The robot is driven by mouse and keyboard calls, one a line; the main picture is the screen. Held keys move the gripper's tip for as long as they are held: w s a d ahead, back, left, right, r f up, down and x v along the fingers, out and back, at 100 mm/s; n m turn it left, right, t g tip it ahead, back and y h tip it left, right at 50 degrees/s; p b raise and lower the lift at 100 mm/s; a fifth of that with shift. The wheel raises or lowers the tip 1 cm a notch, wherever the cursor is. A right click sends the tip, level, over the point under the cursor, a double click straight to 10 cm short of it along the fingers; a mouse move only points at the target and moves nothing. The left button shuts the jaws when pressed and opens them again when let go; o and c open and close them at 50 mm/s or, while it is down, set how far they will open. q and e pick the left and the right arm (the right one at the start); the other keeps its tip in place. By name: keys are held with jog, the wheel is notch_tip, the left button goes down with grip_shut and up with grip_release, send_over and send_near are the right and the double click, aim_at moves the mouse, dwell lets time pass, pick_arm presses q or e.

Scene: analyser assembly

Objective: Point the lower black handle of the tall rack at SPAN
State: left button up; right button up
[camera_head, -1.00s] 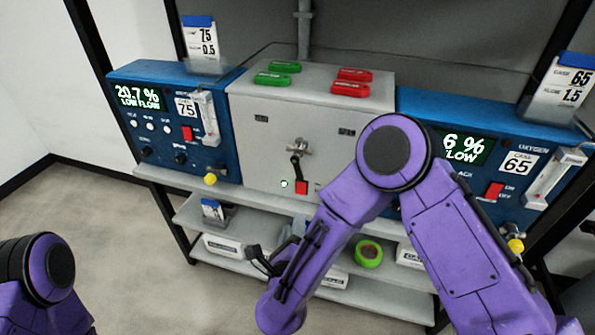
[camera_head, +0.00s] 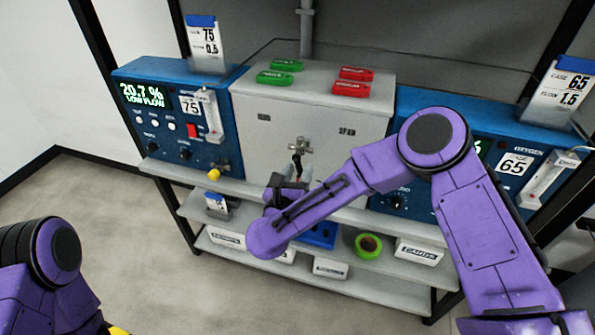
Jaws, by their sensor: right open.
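The grey box (camera_head: 250,135) stands mid-shelf on the tall rack. Its front carries a metal valve fitting (camera_head: 300,146) with a black handle (camera_head: 297,165) pointing roughly down. The gripper and forearm hide the lower front of the box. My left arm shows at lower left, its gripper out of view.
Blue analysers stand left (camera_head: 215,155) and right (camera_head: 400,100) of the box. Green (camera_head: 275,77) and red (camera_head: 350,89) tags lie on top. Lower shelves hold green tape (camera_head: 368,245) and several white labelled boxes. Open floor lies at left.

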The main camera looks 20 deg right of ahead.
grip_shut()
jog(key=shift+s+n, duration=0.1)
jog(key=shift+n, duration=0.2)
jog(key=n, duration=0.2)
jog(key=shift+s+d+r+n, duration=0.2)
jog(key=shift+d+r+n, duration=0.05)
jog(key=shift+d+n, duration=0.15)
jog(key=shift+s+d+r+n+p, duration=0.2)
jog(key=shift+r+n+p, duration=0.35)
jog(key=shift+n, duration=1.4)
jog(key=shift+s+d+r+n+p, duration=0.15)
jog(key=shift+d+r+n+p, duration=0.4)
jog(key=shift+n, duration=1.45)
jog(key=shift+s+a+r+n+p, duration=0.25)
jog(key=shift+n+p, duration=0.55)
jog(key=shift+n, duration=1.15)
jog(key=shift+w+d+r, duration=0.1)
jog(key=shift+d, duration=0.05)
